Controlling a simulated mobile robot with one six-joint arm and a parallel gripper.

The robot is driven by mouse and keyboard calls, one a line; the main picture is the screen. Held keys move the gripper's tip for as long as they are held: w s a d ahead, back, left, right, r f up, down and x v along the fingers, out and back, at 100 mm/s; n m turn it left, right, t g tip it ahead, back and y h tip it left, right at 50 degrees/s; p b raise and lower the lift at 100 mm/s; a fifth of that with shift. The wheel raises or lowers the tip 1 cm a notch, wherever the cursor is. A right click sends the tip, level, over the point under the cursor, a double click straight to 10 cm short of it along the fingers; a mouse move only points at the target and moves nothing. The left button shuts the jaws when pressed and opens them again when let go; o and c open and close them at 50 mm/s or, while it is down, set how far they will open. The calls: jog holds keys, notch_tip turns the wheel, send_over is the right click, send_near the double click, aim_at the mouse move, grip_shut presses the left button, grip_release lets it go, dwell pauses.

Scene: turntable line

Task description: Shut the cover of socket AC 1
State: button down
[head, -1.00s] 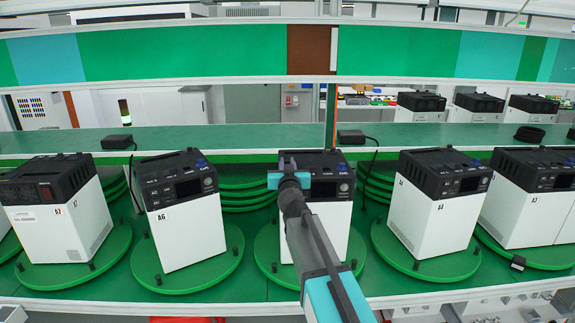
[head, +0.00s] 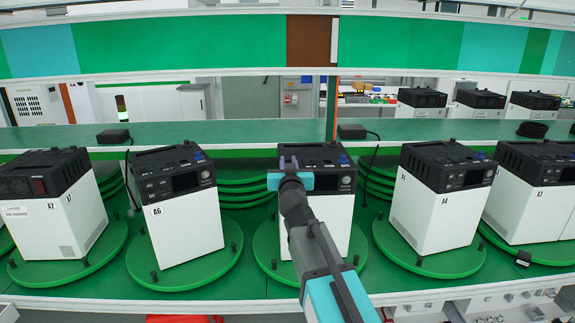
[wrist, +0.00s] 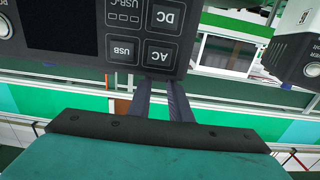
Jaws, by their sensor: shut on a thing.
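The power unit (head: 328,215) in front of me has a white body and a black top and stands on a green turntable. In the wrist view its dark panel (wrist: 60,30) appears upside down, with square covers marked AC, DC, USB-C and USB. The AC cover (wrist: 159,56) lies at the panel's edge. My gripper (head: 289,163) is at the upper left of this unit's front. In the wrist view my gripper's two fingers (wrist: 160,82) are close together and reach the panel edge beside the AC cover. The tips and what lies between them are hidden.
Unit A6 (head: 188,218) stands to the left and unit A4 (head: 425,217) to the right, each on a green turntable. A green shelf (head: 230,136) runs behind, with black adapters and hanging cables. A white-edged rail (head: 200,303) runs in front.

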jog(key=c, duration=1.6)
grip_release()
jog(key=shift+s+a, duration=0.1)
jog(key=shift+s, duration=0.05)
jog(key=shift+s, duration=0.1)
jog(key=s+b, duration=0.2)
jog(key=s, duration=0.1)
jog(key=s+b, duration=0.3)
jog(key=s, duration=0.1)
jog(key=s+d+b, duration=0.1)
jog(key=s+b, duration=0.2)
jog(key=s, duration=0.1)
jog(key=shift+s+f, duration=0.1)
jog(key=shift+f, duration=0.05)
jog(key=shift+s+b, duration=0.3)
jog(key=shift+b, duration=0.6)
